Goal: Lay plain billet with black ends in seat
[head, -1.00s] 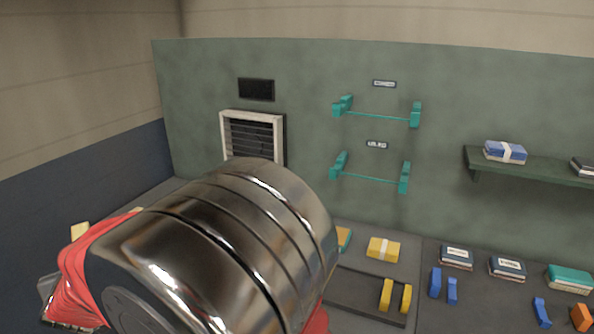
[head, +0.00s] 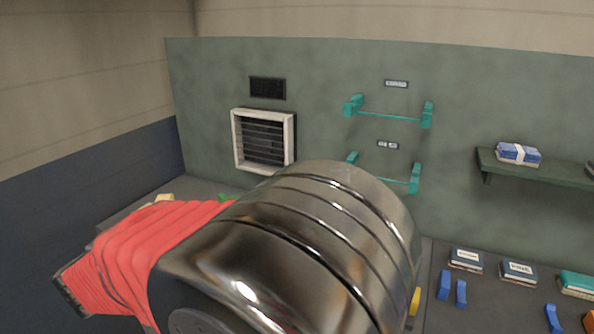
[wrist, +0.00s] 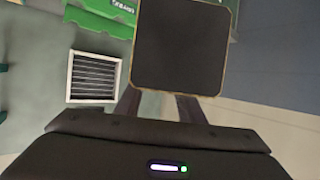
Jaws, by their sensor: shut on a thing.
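In the wrist view my gripper (wrist: 160,106) is shut on a block whose square black end face (wrist: 180,45) with a thin pale edge points at the camera. It looks like the billet with black ends; its sides are hidden. In the head view my arm hides the gripper and the billet. Two teal bracket pairs, an upper one (head: 390,115) and a lower one (head: 415,178), are on the green wall, each under a small label; my arm stands before part of the lower pair. I cannot tell which place is the seat.
A white-framed vent (head: 263,140) is on the wall, also in the wrist view (wrist: 95,77). A green labelled fixture (wrist: 100,18) is beside the held block in that view. A shelf (head: 560,170) bears a blue bundle (head: 518,154). Books (head: 467,260) and blue blocks (head: 445,286) are on the bench.

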